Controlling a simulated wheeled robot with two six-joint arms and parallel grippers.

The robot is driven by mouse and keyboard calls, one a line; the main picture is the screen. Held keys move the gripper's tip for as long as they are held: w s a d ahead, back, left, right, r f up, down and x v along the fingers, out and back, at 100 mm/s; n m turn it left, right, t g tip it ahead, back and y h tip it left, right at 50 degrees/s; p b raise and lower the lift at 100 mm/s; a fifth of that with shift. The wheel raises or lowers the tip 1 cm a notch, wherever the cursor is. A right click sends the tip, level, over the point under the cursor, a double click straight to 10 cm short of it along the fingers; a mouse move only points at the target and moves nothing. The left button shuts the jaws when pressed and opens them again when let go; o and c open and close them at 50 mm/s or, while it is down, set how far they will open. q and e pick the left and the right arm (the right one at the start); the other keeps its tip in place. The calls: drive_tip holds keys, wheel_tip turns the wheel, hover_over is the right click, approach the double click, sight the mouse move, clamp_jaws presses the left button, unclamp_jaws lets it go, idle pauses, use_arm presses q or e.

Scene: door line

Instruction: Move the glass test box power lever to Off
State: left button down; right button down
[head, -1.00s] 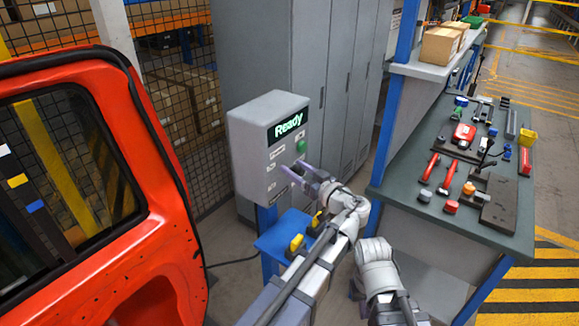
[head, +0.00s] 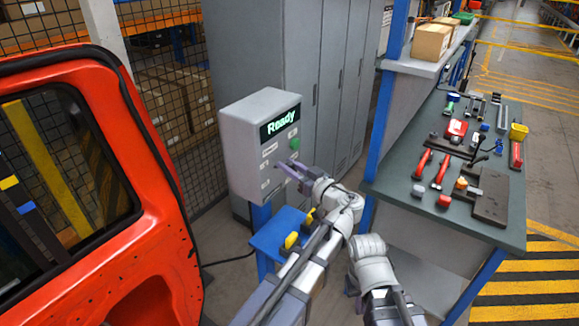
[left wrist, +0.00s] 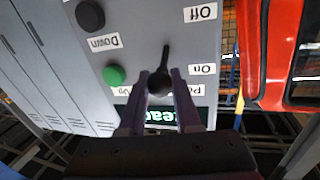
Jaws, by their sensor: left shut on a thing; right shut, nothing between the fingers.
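The grey test box (head: 245,150) stands left of centre in the head view, with a lit green "Ready" display (head: 281,122). My left gripper (head: 288,168) is at its front panel. In the left wrist view, which shows the panel upside down, the black lever (left wrist: 160,82) has its round knob between the fingers of my left gripper (left wrist: 160,80), which is shut on it. The knob is beside the On label (left wrist: 202,69); the Off label (left wrist: 200,12) is farther up that picture. My right arm shows at the lower middle of the head view, but its fingertips are not visible.
A red vehicle door (head: 150,245) stands close on the left. A blue stand (head: 275,238) with yellow-handled items is below the box. A workbench (head: 400,170) with several tools is on the right. Grey lockers (head: 335,90) stand behind the box.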

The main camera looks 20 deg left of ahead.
use_arm(q)
drive_tip(key=shift+f, duration=0.1)
idle(0.7)
drive_tip(key=shift+f+b, duration=0.1)
drive_tip(key=shift+b, duration=0.25)
drive_tip(key=shift+d+f+m+t+y+b, duration=0.1)
drive_tip(key=shift+f+m+t+y+b, duration=1.05)
drive_tip(key=shift+b, duration=2.3)
drive_tip(key=shift+a+f+m+t+y+b, duration=0.1)
drive_tip(key=shift+f+m+t+y+b, duration=0.55)
drive_tip(key=shift+t+b, duration=1.85)
drive_tip(key=shift+d+f+m+t+y+b, duration=0.1)
drive_tip(key=shift+f+m+t+y+b, duration=0.7)
drive_tip(key=shift+b, duration=3.6)
drive_tip(key=shift+r+g+y, duration=0.25)
drive_tip(key=shift+g+y, duration=0.05)
drive_tip(key=shift+g, duration=0.15)
drive_tip(key=c, duration=0.6)
unclamp_jaws()
